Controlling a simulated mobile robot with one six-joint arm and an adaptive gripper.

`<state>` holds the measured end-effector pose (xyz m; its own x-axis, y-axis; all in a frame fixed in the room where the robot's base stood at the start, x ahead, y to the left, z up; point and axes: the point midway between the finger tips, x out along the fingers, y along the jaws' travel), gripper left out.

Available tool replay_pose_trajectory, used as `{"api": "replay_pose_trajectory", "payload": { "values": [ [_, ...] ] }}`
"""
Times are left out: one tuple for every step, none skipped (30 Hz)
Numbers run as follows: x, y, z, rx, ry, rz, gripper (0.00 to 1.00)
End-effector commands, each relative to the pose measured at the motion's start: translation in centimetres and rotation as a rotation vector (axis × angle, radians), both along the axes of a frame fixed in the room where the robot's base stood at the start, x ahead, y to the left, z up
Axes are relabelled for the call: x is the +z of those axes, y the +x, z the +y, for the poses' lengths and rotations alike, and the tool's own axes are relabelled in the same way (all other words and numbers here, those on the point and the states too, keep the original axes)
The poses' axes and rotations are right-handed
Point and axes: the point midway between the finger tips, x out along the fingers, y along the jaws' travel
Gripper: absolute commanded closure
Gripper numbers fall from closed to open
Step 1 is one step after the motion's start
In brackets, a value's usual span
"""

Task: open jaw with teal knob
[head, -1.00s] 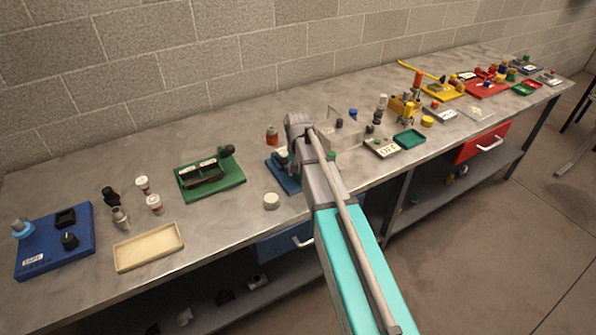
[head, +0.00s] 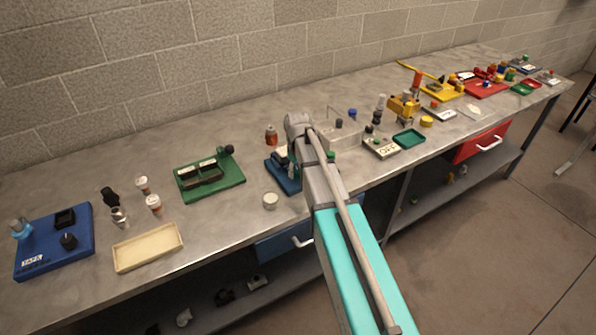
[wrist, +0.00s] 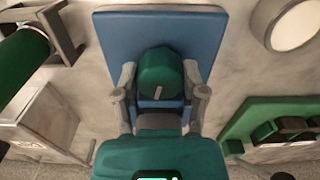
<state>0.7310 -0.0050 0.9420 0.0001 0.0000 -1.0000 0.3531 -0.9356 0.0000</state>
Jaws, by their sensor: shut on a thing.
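The jaw that goes with the knob is mostly hidden behind my gripper and wrist. In the head view the blue base (head: 284,180) shows beside my arm, and the knob is hidden there.
A green plate with a dark fixture (head: 208,174) stands to the left. A round white piece (head: 270,200) lies near the front edge. A grey box (head: 342,137) stands close on the right.

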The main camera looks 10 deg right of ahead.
Motion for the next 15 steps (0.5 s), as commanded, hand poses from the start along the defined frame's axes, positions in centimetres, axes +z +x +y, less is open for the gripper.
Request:
{"api": "replay_pose_trajectory", "payload": {
  "values": [
    [-0.01, 0.01, -0.01, 0.002, 0.0, 0.0, 0.93],
    [-0.01, 0.01, -0.01, 0.003, 0.0, 0.0, 0.93],
    [-0.01, 0.01, -0.01, 0.004, 0.0, 0.0, 0.93],
    [-0.01, 0.01, -0.01, 0.004, 0.0, 0.0, 0.93],
    [-0.01, 0.01, -0.01, 0.003, 0.0, 0.0, 0.93],
    [-0.01, 0.01, -0.01, 0.003, 0.0, 0.0, 0.93],
    [-0.01, 0.01, -0.01, 0.003, 0.0, 0.0, 0.93],
    [-0.01, 0.01, -0.01, 0.003, 0.0, 0.0, 0.93],
    [-0.01, 0.01, -0.01, 0.003, 0.0, 0.0, 0.93],
    [-0.01, 0.01, -0.01, 0.003, 0.0, 0.0, 0.93],
    [-0.01, 0.01, -0.01, 0.003, 0.0, 0.0, 0.41],
    [-0.01, 0.01, -0.01, 0.002, 0.0, 0.0, 0.34],
    [-0.01, 0.0, -0.01, 0.002, 0.0, 0.0, 0.28],
    [-0.01, 0.0, -0.01, 0.002, 0.0, 0.0, 0.23],
    [-0.01, 0.01, -0.01, 0.002, 0.0, 0.0, 0.15]
  ]
}}
